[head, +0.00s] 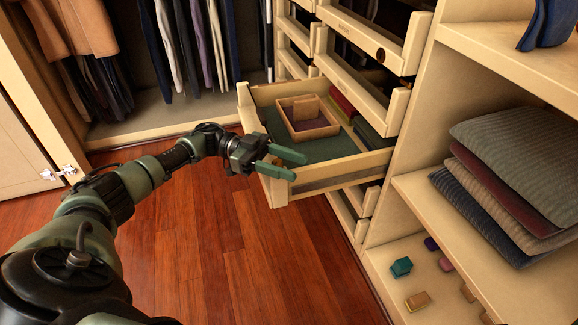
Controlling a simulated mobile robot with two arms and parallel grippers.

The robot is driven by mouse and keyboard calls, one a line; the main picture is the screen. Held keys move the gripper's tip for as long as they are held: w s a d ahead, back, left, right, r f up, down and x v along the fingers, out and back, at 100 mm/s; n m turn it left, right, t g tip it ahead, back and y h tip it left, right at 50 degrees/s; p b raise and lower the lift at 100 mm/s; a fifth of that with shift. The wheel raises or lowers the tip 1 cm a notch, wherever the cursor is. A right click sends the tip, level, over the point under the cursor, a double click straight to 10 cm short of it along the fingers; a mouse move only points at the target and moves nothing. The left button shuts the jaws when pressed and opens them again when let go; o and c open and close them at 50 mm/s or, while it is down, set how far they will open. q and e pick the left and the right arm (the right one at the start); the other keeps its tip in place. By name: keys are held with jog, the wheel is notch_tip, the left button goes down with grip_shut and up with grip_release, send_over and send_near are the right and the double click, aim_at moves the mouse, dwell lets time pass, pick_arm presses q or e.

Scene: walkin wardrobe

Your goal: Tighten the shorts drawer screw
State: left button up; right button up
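An open wooden drawer (336,172) is pulled out from the drawer stack, with a dark green lining and folded cloth inside. I cannot tell from the picture whether it is the shorts drawer. My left gripper (298,167) is at the drawer's front left corner, its two green fingers apart and pointing right. A small brownish spot shows between the fingers, too small to tell if it is a screw. I cannot tell whether the fingers touch the drawer. My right gripper is not in view.
A small wooden tray (308,133) sits inside the drawer. Other drawers (358,85) stand above it, partly pulled out. Folded knitwear (510,170) lies on the right shelf, with small coloured items (401,267) below. Clothes hang at the back left. The wooden floor (235,255) is clear.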

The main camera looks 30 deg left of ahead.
aim_at(273, 161)
pick_arm(q)
jog(key=shift+f, duration=0.2)
jog(key=a, duration=0.7)
jog(key=shift+s+a, duration=0.1)
jog(key=shift+s, duration=0.2)
jog(key=shift+s+a, duration=0.1)
jog(key=shift+a, duration=0.25)
jog(key=shift+d, duration=0.1)
